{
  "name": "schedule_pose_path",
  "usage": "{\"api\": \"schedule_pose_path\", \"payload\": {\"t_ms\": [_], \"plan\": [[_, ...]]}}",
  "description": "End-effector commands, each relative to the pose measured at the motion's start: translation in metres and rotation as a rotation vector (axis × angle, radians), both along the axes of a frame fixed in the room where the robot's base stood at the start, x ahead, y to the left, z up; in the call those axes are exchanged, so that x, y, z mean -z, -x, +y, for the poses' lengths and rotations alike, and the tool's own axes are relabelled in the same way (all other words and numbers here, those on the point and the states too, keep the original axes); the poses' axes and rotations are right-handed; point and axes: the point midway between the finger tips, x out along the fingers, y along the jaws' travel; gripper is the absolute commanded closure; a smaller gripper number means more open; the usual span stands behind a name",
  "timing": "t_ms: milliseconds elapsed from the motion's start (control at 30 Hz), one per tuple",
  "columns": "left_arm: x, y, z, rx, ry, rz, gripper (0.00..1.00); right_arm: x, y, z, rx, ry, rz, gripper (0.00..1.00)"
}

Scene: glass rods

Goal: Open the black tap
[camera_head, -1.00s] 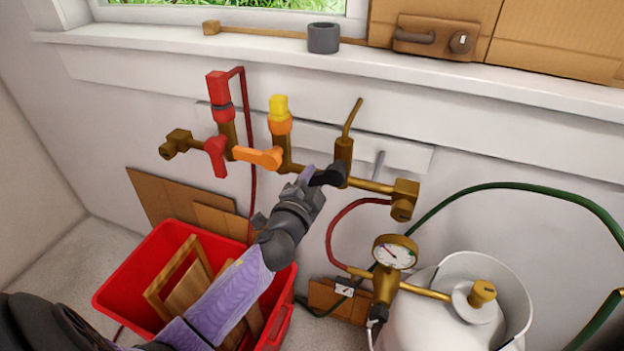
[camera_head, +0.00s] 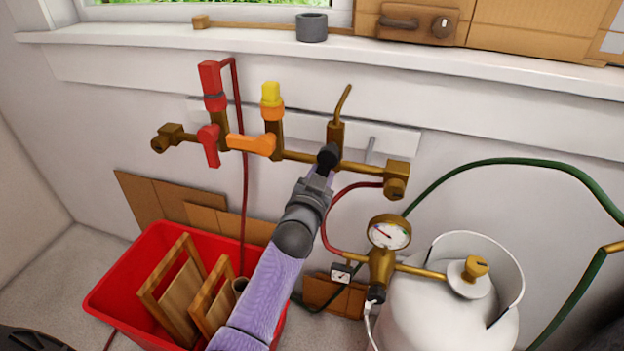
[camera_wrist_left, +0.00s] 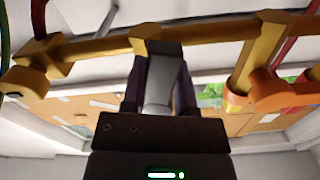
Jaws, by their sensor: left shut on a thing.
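The black tap (camera_head: 328,154) sits on the brass pipe below a thin bent brass nozzle, right of the orange tap (camera_head: 252,144). Its handle now points down and out from the wall, mostly hidden by my gripper. My left gripper (camera_head: 322,170) reaches up from below and is shut on this handle. In the left wrist view, the dark grey handle (camera_wrist_left: 159,86) lies between the two fingers of the gripper (camera_wrist_left: 160,98), just under the brass pipe. My right gripper is not in view.
The red tap (camera_head: 209,145) is further left on the pipe. A red crate (camera_head: 125,285) with wooden frames stands below left. A pressure gauge (camera_head: 390,232) and a white gas cylinder (camera_head: 440,315) stand below right. A window sill (camera_head: 400,58) runs above.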

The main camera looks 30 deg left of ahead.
Motion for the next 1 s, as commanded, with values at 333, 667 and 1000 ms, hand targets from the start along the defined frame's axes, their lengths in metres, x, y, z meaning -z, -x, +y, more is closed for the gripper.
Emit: {"api": "schedule_pose_path", "payload": {"t_ms": [333, 667, 1000], "plan": [[0.002, -0.002, -0.010, 0.000, 0.202, -0.044, 1.00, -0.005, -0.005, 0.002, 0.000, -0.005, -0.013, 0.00], [0.003, -0.003, -0.014, 0.000, 0.274, -0.061, 1.00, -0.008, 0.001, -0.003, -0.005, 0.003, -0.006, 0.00], [0.003, -0.003, -0.014, 0.000, 0.284, -0.063, 1.00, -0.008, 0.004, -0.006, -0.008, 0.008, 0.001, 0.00]]}}
